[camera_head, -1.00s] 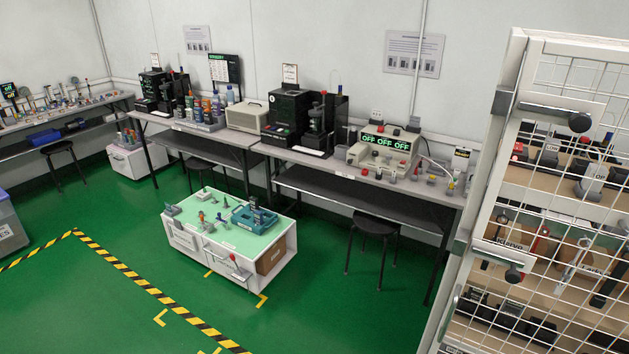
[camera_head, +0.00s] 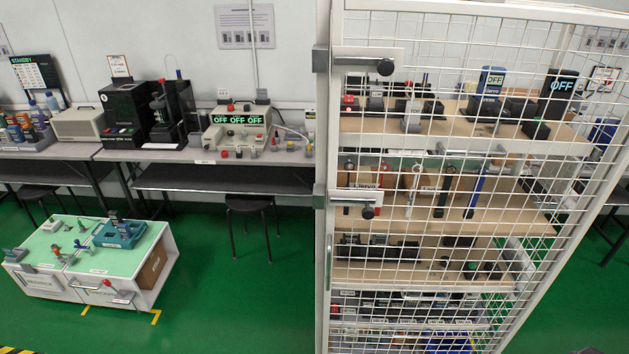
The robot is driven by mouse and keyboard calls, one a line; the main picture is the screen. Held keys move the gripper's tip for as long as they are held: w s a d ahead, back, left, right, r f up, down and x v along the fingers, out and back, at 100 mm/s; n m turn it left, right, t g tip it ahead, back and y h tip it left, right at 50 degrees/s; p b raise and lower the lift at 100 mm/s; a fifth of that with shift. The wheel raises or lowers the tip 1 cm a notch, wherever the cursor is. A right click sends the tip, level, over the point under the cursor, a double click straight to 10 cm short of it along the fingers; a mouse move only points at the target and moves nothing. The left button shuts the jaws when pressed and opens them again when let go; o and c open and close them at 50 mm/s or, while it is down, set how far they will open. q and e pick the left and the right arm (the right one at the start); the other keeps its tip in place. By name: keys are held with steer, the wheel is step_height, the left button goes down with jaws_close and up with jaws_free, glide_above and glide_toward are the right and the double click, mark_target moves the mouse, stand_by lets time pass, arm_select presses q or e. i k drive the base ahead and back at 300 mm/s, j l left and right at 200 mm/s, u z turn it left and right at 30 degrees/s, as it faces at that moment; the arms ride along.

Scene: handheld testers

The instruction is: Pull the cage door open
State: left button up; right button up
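The cage (camera_head: 333,120) is a tall white frame with wire mesh and fills the right half of the head view. Its mesh door (camera_head: 440,175) faces me and looks shut. Two latches with dark round knobs sit on the door's left edge, an upper latch (camera_head: 385,67) and a lower latch (camera_head: 368,212). A thin vertical handle (camera_head: 328,267) shows low on the left edge of the cage. Neither of my grippers is in view.
Shelves (camera_head: 400,220) inside the cage hold several testers and tools. A low white cart (camera_head: 160,262) with a green top stands on the floor at the left. A workbench (camera_head: 215,155) runs along the wall, with a stool (camera_head: 250,203) before it. Green floor between cart and cage is clear.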

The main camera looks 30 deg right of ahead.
mark_target(619, 166)
steer(key=z, duration=1.75)
